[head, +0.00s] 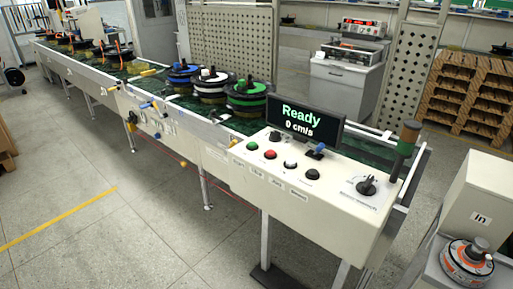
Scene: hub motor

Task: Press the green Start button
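The green Start button (252,146) sits at the left end of a row of buttons on the white control panel (330,207) at the near end of the conveyor. A red button (270,154) is just to its right, then a white one (291,165) and a black one (312,174). A black display (304,128) behind the buttons reads "Ready" and "0 cm/s". Neither of my grippers shows in the head view.
The conveyor (150,85) runs to the back left and carries several hub motors, including one with a green ring (247,97). A signal tower (408,137) and a joystick (367,185) stand at the panel's right. Another motor (466,262) lies at the lower right. The floor at front left is clear.

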